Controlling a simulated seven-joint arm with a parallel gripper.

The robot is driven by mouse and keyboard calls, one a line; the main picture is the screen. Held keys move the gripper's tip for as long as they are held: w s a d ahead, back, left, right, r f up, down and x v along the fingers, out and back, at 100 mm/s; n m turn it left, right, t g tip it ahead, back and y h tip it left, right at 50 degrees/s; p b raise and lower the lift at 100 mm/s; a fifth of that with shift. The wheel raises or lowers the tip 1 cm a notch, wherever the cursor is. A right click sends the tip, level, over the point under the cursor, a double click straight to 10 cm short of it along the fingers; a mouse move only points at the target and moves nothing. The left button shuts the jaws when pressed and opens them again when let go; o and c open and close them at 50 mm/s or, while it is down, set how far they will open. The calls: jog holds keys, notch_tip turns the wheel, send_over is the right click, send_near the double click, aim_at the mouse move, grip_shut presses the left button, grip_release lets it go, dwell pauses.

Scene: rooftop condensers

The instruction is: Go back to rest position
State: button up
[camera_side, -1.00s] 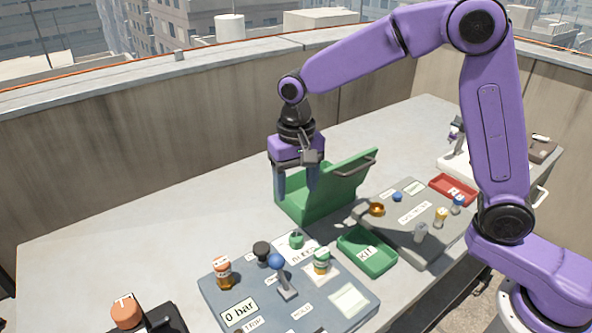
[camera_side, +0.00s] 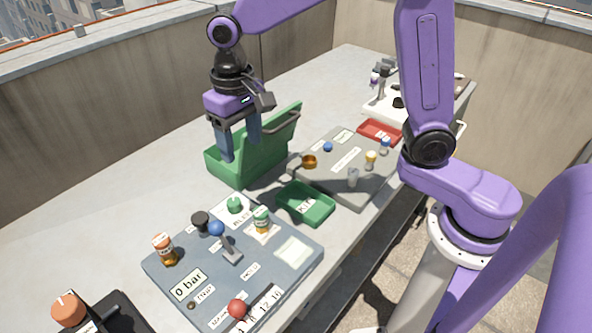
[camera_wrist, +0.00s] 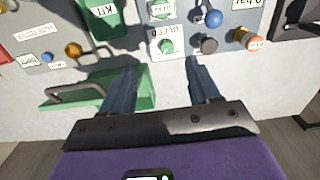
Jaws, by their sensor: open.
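My gripper (camera_side: 240,148) is open and empty.
A dark panel (camera_side: 165,283) with knobs, a blue-topped lever and a bottle lies in front. A green KIT tray (camera_side: 290,205), a grey panel (camera_side: 340,190) and a red tray (camera_side: 372,136) lie to the right. The table's left back is clear. A parapet wall stands behind.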

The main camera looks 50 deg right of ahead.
jog(key=s+d+f+n, duration=0.1)
jog(key=s+d+n, duration=0.5)
jog(key=s, duration=0.6)
jog(key=s+d+f+n, duration=0.1)
jog(key=s+d+n, duration=0.5)
jog(key=s, duration=0.6)
jog(key=shift+d+f, duration=0.3)
jog(key=shift+d, duration=0.3)
